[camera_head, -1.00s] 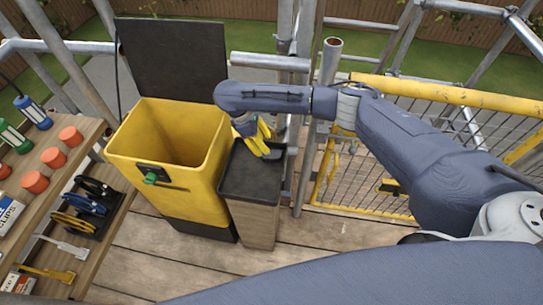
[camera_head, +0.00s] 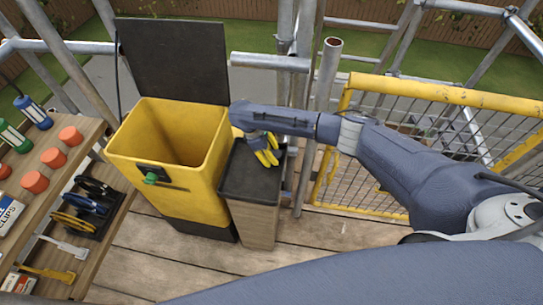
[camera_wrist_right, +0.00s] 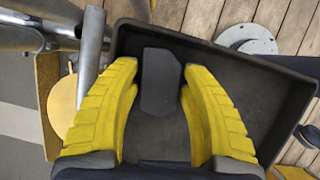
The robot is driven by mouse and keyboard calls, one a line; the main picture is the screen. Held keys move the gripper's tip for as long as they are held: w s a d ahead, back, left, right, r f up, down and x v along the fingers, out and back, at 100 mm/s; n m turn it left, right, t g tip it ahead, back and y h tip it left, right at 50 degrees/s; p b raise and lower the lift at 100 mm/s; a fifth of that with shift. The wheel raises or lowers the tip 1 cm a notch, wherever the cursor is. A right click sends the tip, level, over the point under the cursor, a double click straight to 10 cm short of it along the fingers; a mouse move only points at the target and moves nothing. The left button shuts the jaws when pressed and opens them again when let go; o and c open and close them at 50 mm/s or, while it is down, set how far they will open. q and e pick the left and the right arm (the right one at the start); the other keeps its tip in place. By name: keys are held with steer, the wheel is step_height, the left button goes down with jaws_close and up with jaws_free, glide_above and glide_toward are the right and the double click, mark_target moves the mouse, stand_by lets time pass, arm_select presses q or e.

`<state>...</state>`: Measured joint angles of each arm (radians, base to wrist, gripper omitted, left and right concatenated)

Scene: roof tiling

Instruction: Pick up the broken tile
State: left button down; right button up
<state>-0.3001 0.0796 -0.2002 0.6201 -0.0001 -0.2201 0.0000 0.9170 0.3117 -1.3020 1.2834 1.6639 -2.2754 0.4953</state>
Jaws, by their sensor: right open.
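The broken tile is a small dark grey piece (camera_wrist_right: 160,80) with an angled edge, lying in the black tray in the right wrist view. In the head view I cannot make it out against the dark tray. The tray (camera_head: 245,187) sits on top of a wooden stand beside the yellow bin. My right gripper (camera_head: 268,158) points down over the tray. Its yellow fingers (camera_wrist_right: 158,90) are open, one on each side of the tile in the wrist view; I see no contact with it. My left gripper is not in view.
An open yellow bin (camera_head: 208,170) with its black lid (camera_head: 172,60) up stands left of the tray. Scaffold poles (camera_head: 325,85) and a yellow mesh guard (camera_head: 440,90) stand behind and right. A wooden shelf (camera_head: 50,195) with tools is on the left.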

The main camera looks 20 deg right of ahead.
jaws_close()
stand_by(0.3)
